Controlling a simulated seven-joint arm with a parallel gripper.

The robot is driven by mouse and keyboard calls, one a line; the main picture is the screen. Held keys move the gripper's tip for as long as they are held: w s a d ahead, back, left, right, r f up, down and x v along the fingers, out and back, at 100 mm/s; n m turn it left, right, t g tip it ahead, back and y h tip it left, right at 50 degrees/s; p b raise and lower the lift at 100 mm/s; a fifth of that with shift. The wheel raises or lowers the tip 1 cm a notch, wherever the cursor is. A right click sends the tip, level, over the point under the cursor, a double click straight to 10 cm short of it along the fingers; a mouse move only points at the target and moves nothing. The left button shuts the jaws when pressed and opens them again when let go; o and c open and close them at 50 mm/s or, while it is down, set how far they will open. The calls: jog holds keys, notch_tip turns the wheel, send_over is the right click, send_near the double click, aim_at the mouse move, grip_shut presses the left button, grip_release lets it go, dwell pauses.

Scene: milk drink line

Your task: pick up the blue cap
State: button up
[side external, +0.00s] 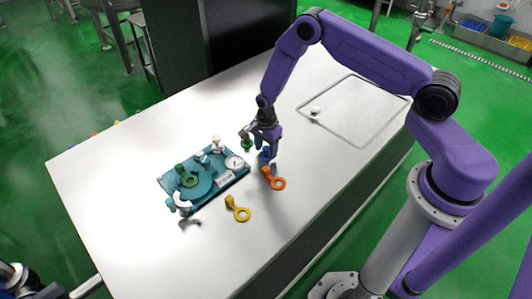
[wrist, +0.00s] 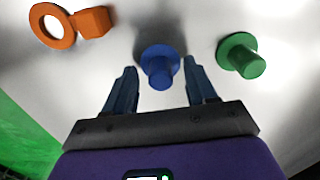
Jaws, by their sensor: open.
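The blue cap (wrist: 159,68) has a round flange and a short stem and sits on the white table. In the wrist view it lies between and just beyond the fingertips of my gripper (wrist: 160,78). My gripper is open and nothing is held in it. In the side external view my gripper (side external: 258,142) points down low over the table, with the blue cap (side external: 265,154) partly hidden at its fingers. I cannot tell from that view whether the fingers touch it.
A green cap (wrist: 240,55) stands right of the blue one in the wrist view. An orange ring piece (wrist: 92,22) lies to the left. A teal fixture (side external: 208,194) with a gauge and a yellow ring piece (side external: 239,212) are nearby. The table's far left (side external: 110,165) is clear.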

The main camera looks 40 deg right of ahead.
jog(key=shift+f, duration=0.2)
grip_shut()
jog(key=shift+r, duration=0.1)
